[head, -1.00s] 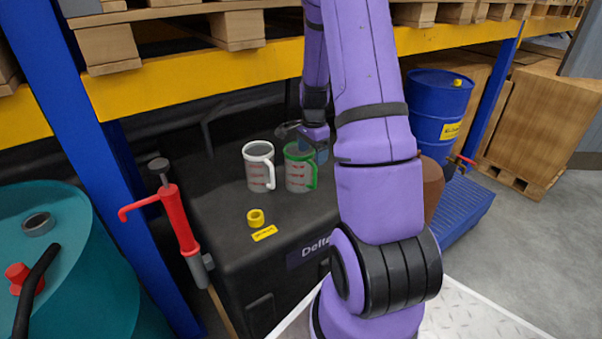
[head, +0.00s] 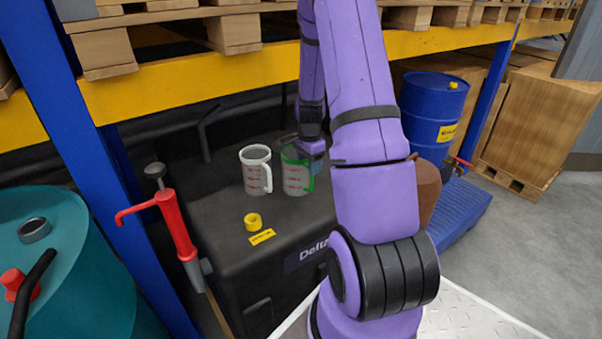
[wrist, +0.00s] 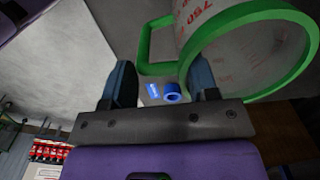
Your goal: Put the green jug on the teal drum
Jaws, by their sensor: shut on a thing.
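The green jug (head: 296,172), a clear measuring jug with green rim and handle and red markings, stands upright on the black box top beside a white-handled jug (head: 256,170). My gripper (head: 305,150) is at its upper part, shut on it. In the wrist view my two fingers (wrist: 162,88) are at its green handle and rim (wrist: 190,45); the exact contact is hard to see. The teal drum (head: 75,245) stands at the far left, with a grey-ringed opening and a red cap on its top.
A red hand pump (head: 175,225) and a blue rack post (head: 100,150) stand between the black box (head: 225,235) and the drum. A yellow beam (head: 200,70) with pallets crosses above. A blue drum (head: 432,110) stands at right.

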